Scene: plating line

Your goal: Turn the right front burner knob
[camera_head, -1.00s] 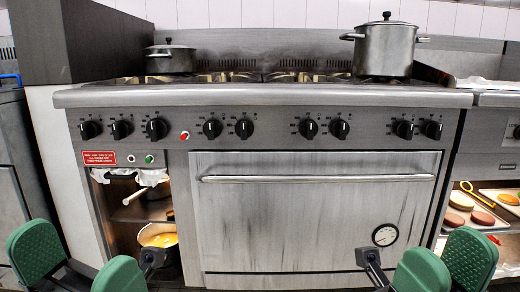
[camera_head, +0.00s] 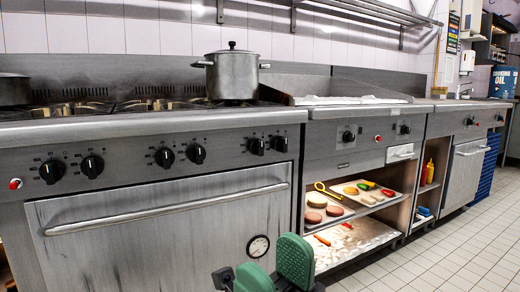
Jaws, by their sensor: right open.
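The range front carries a row of black burner knobs. The rightmost pair, a knob (camera_head: 256,146) and the knob beside it (camera_head: 279,143), sits at the right end of the panel under the large pot. A middle pair (camera_head: 164,157) and a left pair (camera_head: 92,166) are farther left. I cannot tell from labels which knob is the right front burner's. My right gripper (camera_head: 268,268), with green pads, is at the bottom edge, below and apart from the knobs, in front of the oven door's right side. It is open and empty. My left gripper is out of view.
A lidded pot (camera_head: 232,74) stands on the stove's right back. The oven handle (camera_head: 168,209) juts out below the knobs. A griddle unit with its own knobs (camera_head: 348,137) adjoins at right, over trays of food (camera_head: 390,192). The tiled floor (camera_head: 440,257) at right is clear.

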